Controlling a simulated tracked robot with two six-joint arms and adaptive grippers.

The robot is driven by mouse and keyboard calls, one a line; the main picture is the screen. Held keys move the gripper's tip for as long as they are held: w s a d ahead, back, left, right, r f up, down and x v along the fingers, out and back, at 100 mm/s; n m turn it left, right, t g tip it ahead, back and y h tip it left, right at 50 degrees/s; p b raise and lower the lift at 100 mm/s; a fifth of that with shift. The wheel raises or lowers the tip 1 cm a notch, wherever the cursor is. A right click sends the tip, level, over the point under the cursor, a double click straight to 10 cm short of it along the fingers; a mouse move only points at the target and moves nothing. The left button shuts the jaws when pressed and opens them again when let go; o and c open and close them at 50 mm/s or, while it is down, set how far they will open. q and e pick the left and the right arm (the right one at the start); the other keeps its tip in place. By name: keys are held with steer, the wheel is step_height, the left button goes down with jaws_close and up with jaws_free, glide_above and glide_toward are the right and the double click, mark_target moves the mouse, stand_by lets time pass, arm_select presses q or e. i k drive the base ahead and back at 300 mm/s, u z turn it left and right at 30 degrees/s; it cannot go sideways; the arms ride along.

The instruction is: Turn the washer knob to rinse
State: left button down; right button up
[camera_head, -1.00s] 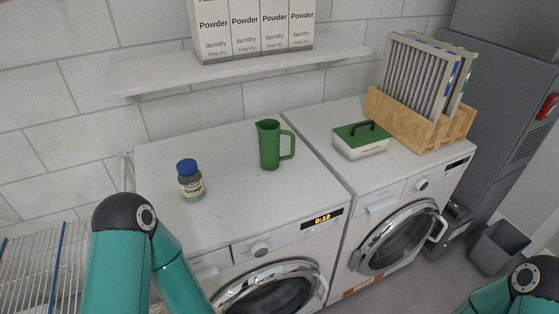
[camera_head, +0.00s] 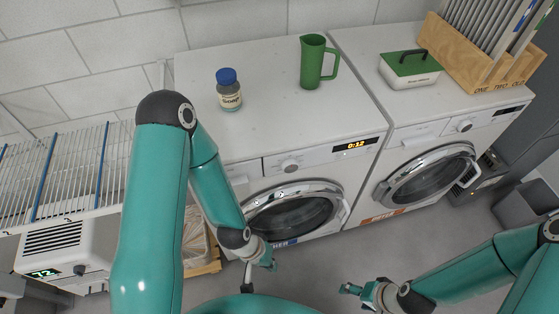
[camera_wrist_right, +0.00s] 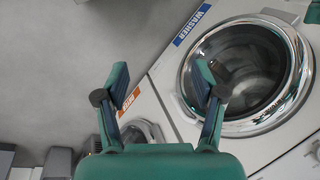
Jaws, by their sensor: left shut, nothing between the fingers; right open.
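The washer (camera_head: 273,120) is the left white front-loader. The knob's markings are too small to read. In the right wrist view a blue WASHER label (camera_wrist_right: 192,25) shows beside the washer's round door (camera_wrist_right: 245,75). My left gripper (camera_head: 268,264) is shut and empty, low in front of the washer, below and apart from the knob. My right gripper (camera_head: 348,288) is open and empty, in front of the machines; its spread fingers also show in the right wrist view (camera_wrist_right: 162,78).
A second machine (camera_head: 428,155) with an orange label stands at right. A soap jar (camera_head: 229,92) and green pitcher (camera_head: 314,62) stand on the washer. A green-lidded box (camera_head: 410,69) and wooden rack (camera_head: 465,62) are on the other machine. A wire rack (camera_head: 62,170) is at left.

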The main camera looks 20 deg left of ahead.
mark_target(291, 165)
steer(key=z, duration=0.45)
steer(key=k, duration=1.9)
steer(key=u, duration=0.5)
steer(key=i, duration=1)
steer(key=z, duration=0.05)
